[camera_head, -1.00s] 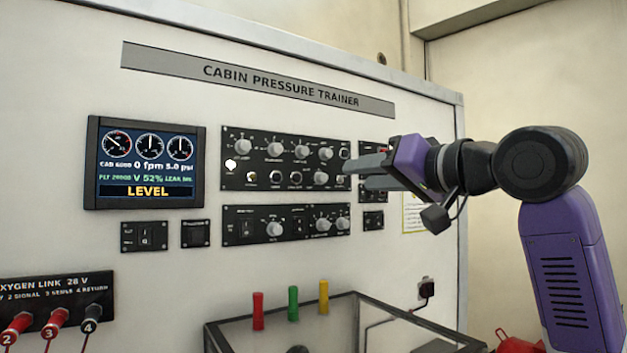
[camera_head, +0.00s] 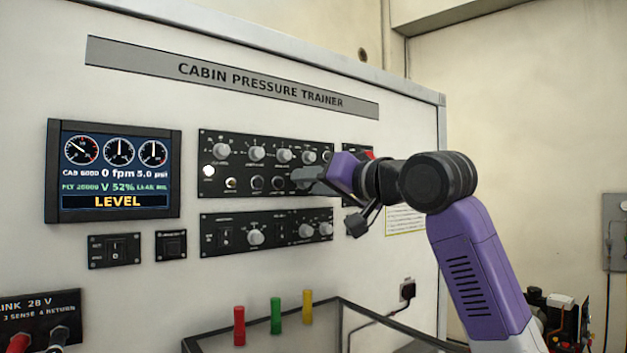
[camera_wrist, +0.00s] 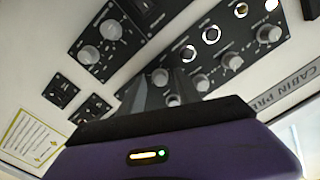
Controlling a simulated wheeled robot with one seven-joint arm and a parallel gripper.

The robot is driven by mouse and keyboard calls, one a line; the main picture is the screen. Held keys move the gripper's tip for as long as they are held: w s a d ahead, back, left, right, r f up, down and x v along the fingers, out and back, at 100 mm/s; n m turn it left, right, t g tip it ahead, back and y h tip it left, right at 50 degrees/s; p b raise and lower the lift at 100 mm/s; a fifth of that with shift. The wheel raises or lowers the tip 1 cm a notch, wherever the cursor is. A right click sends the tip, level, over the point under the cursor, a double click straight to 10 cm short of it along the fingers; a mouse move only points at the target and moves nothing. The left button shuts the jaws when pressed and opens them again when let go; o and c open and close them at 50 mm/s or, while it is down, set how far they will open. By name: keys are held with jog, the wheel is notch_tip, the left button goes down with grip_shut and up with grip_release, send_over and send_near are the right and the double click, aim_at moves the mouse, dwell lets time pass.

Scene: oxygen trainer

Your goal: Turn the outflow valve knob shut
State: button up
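The upper black control panel (camera_head: 240,170) on the trainer board carries a row of several grey knobs, with smaller knobs and switches below. Its labels are too small to read, so I cannot tell which knob is the outflow valve knob. My gripper (camera_head: 300,178) is in front of the lower right part of this panel and hides some controls there. In the wrist view my gripper's two grey fingers (camera_wrist: 162,92) are apart, pointing at the panel, with a knob (camera_wrist: 160,77) showing beyond their tips. I see nothing held, and contact cannot be told.
A lower panel (camera_head: 215,240) with switches and knobs is below. The display (camera_head: 113,172) at left reads LEVEL and V 52%. Red (camera_head: 239,326), green (camera_head: 276,312) and yellow (camera_head: 307,306) upright pieces stand near a glass-sided box (camera_head: 345,303).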

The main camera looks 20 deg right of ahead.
grip_shut()
